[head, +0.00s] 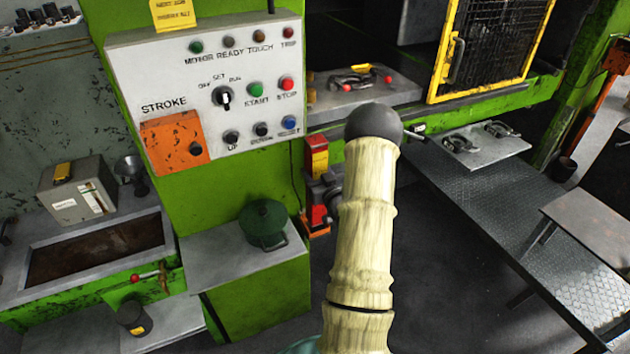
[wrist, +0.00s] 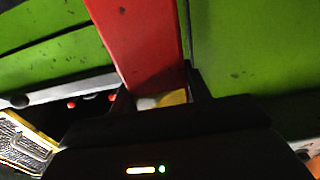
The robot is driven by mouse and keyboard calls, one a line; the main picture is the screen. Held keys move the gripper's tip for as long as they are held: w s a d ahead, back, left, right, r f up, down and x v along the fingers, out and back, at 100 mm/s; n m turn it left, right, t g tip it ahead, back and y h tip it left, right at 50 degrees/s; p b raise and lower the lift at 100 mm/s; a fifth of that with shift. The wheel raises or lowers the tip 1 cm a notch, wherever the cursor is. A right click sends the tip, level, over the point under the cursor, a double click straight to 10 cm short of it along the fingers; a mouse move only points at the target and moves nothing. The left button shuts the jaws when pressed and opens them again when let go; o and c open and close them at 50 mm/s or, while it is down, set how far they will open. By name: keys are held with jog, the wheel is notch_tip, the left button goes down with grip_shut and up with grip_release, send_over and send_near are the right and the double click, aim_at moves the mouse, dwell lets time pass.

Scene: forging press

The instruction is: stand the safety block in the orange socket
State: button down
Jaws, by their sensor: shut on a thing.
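The safety block (head: 317,157) is a red and yellow bar, upright in the head view beside the green press frame. My gripper (head: 322,190) is shut on its middle. In the wrist view the block's red face (wrist: 140,40) rises from between the fingers of my gripper (wrist: 160,92), with a little yellow at their base. The block's red lower end is just above or at the orange socket (head: 316,231), low by the green frame. My arm and gripper partly hide this area, so I cannot tell whether the block is seated in it.
A control panel (head: 215,85) is to the left. A dark green pot (head: 263,222) stands on a ledge close to the left of the socket. A yellow mesh guard (head: 490,45) and a grey plate with tools (head: 472,145) are to the right.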

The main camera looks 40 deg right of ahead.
jog(key=shift+f+p, duration=0.6)
jog(key=shift+f, duration=0.65)
jog(key=shift+w+f+p, duration=0.25)
jog(key=shift+f+p, duration=0.1)
jog(key=shift+p, duration=0.05)
jog(key=shift+a, duration=0.15)
jog(key=shift+f, duration=0.2)
jog(key=c, duration=0.7)
grip_release()
jog(key=shift+s+f, duration=0.1)
jog(key=shift+s, duration=0.1)
